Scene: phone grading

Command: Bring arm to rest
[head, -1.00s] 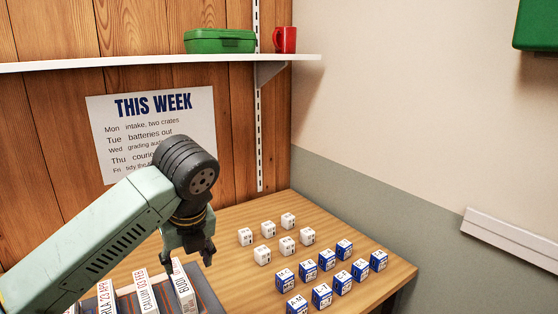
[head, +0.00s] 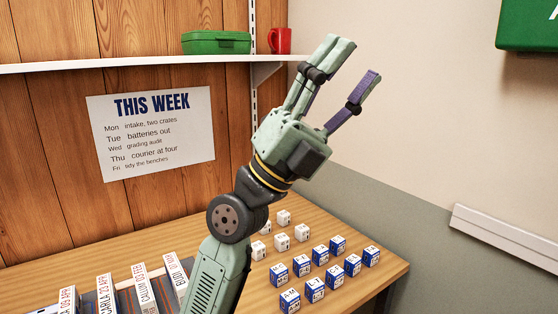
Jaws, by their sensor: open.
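My gripper (head: 348,90) is raised above the table and points up and to the right in the head view. Its fingers are spread wide apart, with nothing between them. It is well clear of the table and of the things on it. My arm rises from the lower middle of the view and hides part of the table and some of the white cubes.
White cubes (head: 281,241) and several blue-and-white cubes (head: 320,253) stand on the wooden table (head: 215,288). Upright labelled boxes (head: 143,289) stand at lower left. A shelf (head: 130,63) holds a green case (head: 218,42) and red mug (head: 280,40).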

